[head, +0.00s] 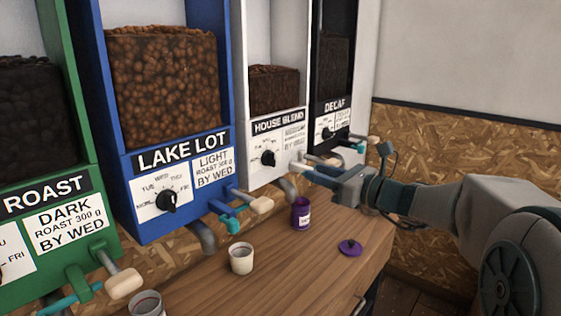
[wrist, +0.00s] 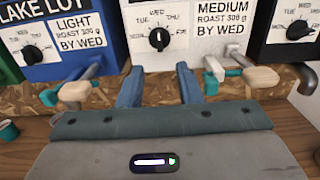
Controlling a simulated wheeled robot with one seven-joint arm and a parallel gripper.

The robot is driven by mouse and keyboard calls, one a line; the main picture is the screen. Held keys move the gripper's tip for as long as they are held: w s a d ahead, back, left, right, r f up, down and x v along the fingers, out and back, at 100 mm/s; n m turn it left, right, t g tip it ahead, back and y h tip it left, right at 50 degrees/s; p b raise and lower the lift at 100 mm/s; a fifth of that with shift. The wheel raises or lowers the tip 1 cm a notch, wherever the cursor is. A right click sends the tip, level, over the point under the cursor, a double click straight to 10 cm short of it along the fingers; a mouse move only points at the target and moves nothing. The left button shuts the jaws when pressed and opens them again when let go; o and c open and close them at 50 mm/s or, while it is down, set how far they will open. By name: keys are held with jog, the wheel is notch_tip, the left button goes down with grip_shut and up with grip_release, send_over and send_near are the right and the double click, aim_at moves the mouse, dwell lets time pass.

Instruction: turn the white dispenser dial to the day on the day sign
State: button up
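The white dispenser (head: 262,100) is labelled HOUSE BLEND and stands between the blue and black ones. Its black dial (head: 268,158) sits on a white plate marked with days and also shows in the wrist view (wrist: 159,39). The dial's bar looks roughly upright there, under WED, but its exact pointing is hard to tell. The day sign (wrist: 218,30) beside it reads MEDIUM ROAST 300 g BY WED. My gripper (head: 318,168) is in front of the dispensers, to the right of the dial in the head view. In the wrist view its blue fingers (wrist: 160,80) are apart and empty, below the dial.
Wooden-handled levers (wrist: 262,77) and spouts stick out below the dispenser fronts. The wooden counter (head: 295,265) holds a white cup (head: 241,259), a purple jar (head: 301,214) and a purple lid (head: 350,247). The blue LAKE LOT dispenser (head: 115,120) is on the left.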

aim_at(275, 159)
jog(key=p+x, duration=0.1)
jog(key=x, duration=1.1)
grip_shut()
